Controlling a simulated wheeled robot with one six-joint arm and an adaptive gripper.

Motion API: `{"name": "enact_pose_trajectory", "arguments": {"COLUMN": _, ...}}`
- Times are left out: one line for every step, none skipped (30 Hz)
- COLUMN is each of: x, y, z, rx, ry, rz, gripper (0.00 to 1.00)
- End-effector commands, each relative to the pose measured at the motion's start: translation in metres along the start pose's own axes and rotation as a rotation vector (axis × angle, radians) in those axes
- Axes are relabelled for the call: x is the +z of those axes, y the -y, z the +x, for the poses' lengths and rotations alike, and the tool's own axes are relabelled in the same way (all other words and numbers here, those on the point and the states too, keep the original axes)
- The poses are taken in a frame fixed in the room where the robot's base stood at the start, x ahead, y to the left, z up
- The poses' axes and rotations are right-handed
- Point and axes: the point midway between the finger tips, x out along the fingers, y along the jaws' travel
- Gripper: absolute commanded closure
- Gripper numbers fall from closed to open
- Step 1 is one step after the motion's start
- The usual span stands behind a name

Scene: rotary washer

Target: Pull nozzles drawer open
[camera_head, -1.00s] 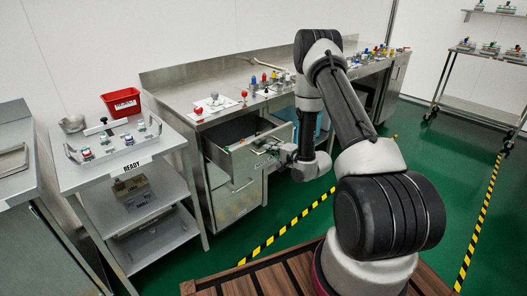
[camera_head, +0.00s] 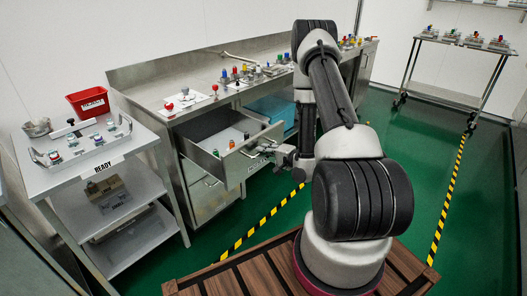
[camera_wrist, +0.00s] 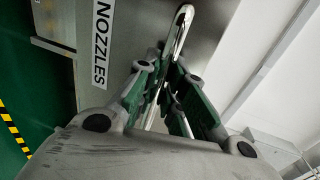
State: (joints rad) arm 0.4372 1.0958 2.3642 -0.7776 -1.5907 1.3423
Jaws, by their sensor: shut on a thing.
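The nozzles drawer (camera_head: 237,159) is the top drawer of the steel bench, and it stands well out of the cabinet. Several small coloured parts lie inside it. In the wrist view its front (camera_wrist: 130,25) carries a NOZZLES label (camera_wrist: 103,42). The bar handle (camera_wrist: 182,28) runs between the fingers of my gripper (camera_wrist: 165,90). My gripper is shut on this handle. In the head view my gripper (camera_head: 285,155) is at the drawer's front, and my arm hides part of the bench behind it.
A lower drawer (camera_head: 208,197) is shut beneath. The steel bench top (camera_head: 150,90) holds several coloured nozzles. A cart (camera_head: 135,145) with a READY tray and a red bin (camera_head: 88,102) stands at left. Green floor (camera_head: 415,165) with striped tape is open at right.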

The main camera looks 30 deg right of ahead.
Motion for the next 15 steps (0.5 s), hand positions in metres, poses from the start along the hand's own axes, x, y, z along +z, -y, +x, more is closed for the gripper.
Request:
{"name": "enact_pose_trajectory", "arguments": {"x": 0.0006, "y": -0.0008, "z": 0.0, "rx": 0.002, "ry": 0.001, "rz": 0.001, "gripper": 1.0}}
{"name": "enact_pose_trajectory", "arguments": {"x": 0.0006, "y": -0.0008, "z": 0.0001, "rx": 0.002, "ry": 0.001, "rz": 0.001, "gripper": 1.0}}
{"name": "enact_pose_trajectory", "arguments": {"x": 0.0006, "y": -0.0008, "z": 0.0001, "rx": 0.002, "ry": 0.001, "rz": 0.001, "gripper": 1.0}}
{"name": "enact_pose_trajectory", "arguments": {"x": 0.0006, "y": -0.0008, "z": 0.0001, "rx": 0.002, "ry": 0.001, "rz": 0.001, "gripper": 0.85}}
{"name": "enact_pose_trajectory", "arguments": {"x": 0.0006, "y": -0.0008, "z": 0.0001, "rx": 0.002, "ry": 0.001, "rz": 0.001, "gripper": 0.8}}
{"name": "enact_pose_trajectory", "arguments": {"x": 0.0005, "y": -0.0007, "z": 0.0002, "rx": 0.002, "ry": 0.001, "rz": 0.001, "gripper": 0.72}}
{"name": "enact_pose_trajectory", "arguments": {"x": 0.0005, "y": -0.0007, "z": 0.0002, "rx": 0.002, "ry": 0.001, "rz": 0.001, "gripper": 0.67}}
{"name": "enact_pose_trajectory", "arguments": {"x": 0.0004, "y": -0.0006, "z": 0.0002, "rx": 0.002, "ry": 0.001, "rz": 0.001, "gripper": 0.66}}
{"name": "enact_pose_trajectory", "arguments": {"x": 0.0004, "y": -0.0005, "z": 0.0002, "rx": 0.001, "ry": 0.001, "rz": 0.001, "gripper": 0.66}}
{"name": "enact_pose_trajectory", "arguments": {"x": 0.0003, "y": -0.0004, "z": 0.0002, "rx": 0.001, "ry": 0.001, "rz": 0.001, "gripper": 0.66}}
{"name": "enact_pose_trajectory", "arguments": {"x": 0.0003, "y": -0.0004, "z": 0.0002, "rx": 0.001, "ry": 0.001, "rz": 0.001, "gripper": 0.66}}
{"name": "enact_pose_trajectory", "arguments": {"x": 0.0002, "y": -0.0003, "z": 0.0002, "rx": 0.001, "ry": 0.0, "rz": 0.0, "gripper": 0.66}}
{"name": "enact_pose_trajectory", "arguments": {"x": 0.0002, "y": -0.0003, "z": 0.0002, "rx": 0.001, "ry": 0.0, "rz": 0.0, "gripper": 0.66}}
{"name": "enact_pose_trajectory", "arguments": {"x": 0.0001, "y": -0.0002, "z": 0.0003, "rx": 0.001, "ry": 0.0, "rz": 0.0, "gripper": 0.66}}
{"name": "enact_pose_trajectory", "arguments": {"x": 0.0001, "y": -0.0002, "z": 0.0002, "rx": 0.001, "ry": 0.0, "rz": 0.0, "gripper": 0.66}}
